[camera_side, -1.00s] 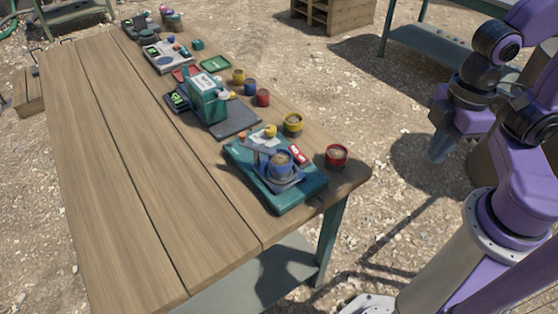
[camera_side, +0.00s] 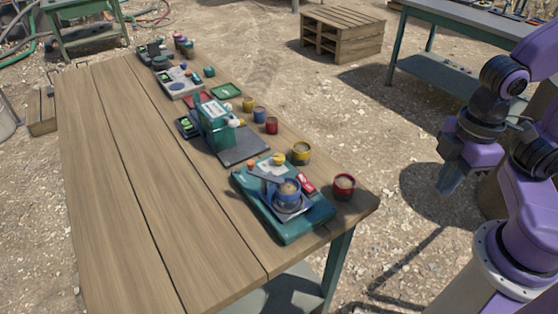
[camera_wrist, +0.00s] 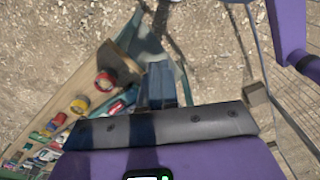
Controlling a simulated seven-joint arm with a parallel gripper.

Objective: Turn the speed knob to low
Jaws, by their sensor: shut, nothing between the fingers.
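A teal machine (camera_side: 285,236) stands at the table's near right corner. It carries a blue cup-like part (camera_side: 287,193), a red-and-white piece (camera_side: 306,183), and small orange (camera_side: 251,164) and yellow (camera_side: 278,159) round parts. A grey box with small coloured controls (camera_side: 180,82) stands farther back. I cannot tell which part is the speed knob; no labels are legible. My gripper (camera_side: 447,187) is shut and empty, pointing down off the table's right side, well apart from the machines. In the wrist view its fingers (camera_wrist: 163,85) are together, with the table at left.
The wooden table (camera_side: 130,190) is bare along its left side. A red pot (camera_side: 344,186), a yellow pot (camera_side: 301,153) and other small pots line its right edge. An upright teal device (camera_side: 214,125) stands mid-table. A pallet stack (camera_side: 343,35) and workbench (camera_side: 440,70) stand behind.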

